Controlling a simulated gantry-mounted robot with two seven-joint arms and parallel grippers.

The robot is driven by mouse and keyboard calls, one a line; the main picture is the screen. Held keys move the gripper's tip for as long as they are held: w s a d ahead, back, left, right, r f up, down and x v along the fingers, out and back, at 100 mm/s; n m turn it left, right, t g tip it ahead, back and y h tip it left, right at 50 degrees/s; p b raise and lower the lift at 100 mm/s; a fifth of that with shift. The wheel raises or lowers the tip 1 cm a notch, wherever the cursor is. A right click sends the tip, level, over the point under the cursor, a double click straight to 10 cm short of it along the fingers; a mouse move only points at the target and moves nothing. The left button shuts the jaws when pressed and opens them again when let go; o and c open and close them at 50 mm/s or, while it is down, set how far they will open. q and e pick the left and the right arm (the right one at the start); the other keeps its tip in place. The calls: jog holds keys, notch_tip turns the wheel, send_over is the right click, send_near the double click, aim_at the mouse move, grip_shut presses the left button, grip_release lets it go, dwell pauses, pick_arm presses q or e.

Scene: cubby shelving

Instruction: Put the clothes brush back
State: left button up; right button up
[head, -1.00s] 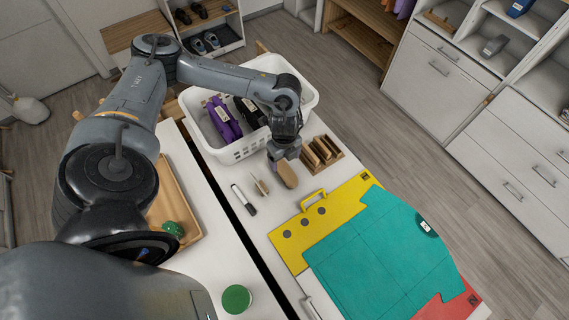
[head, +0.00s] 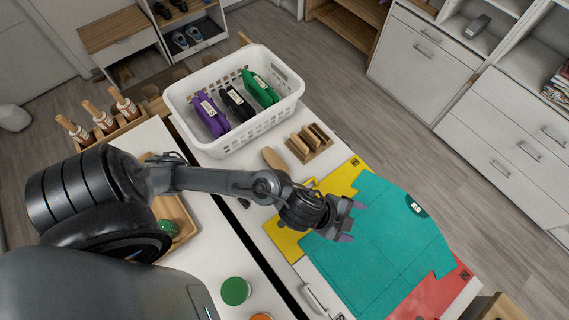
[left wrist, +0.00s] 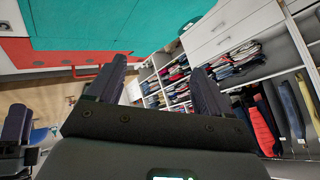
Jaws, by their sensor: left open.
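A tan, oval wooden piece that looks like the clothes brush (head: 272,158) lies on the white table, between the basket and the small slotted wooden rack (head: 310,143). My arm hides what lies just below it. My left gripper (head: 345,218) is open and empty, above the teal cloth-like sheet (head: 385,240), well to the lower right of the brush. In the left wrist view its two fingers (left wrist: 158,88) stand wide apart with nothing between them. A dark finger-like part at that view's left edge may be my right gripper (left wrist: 15,125); its jaws cannot be made out.
A white basket (head: 250,130) with purple, black and green packs stands behind the brush. A yellow board (head: 345,178) and a red one (head: 440,295) lie under the teal sheet. Drawers (head: 510,145) stand beyond an open floor. A tray (head: 172,205) is at the left.

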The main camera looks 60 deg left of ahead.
pick_arm(q)
jog(key=s+a+f+n+g+y, duration=0.4)
jog(key=s+a+n, duration=0.6)
jog(key=s+a, duration=0.2)
jog(key=shift+s+f+n+g, duration=0.15)
jog(key=shift+s+n+g, duration=0.05)
jog(key=shift+n+g, duration=0.1)
pick_arm(e)
jog(key=shift+a, duration=0.1)
pick_arm(q)
jog(key=shift+a, duration=0.1)
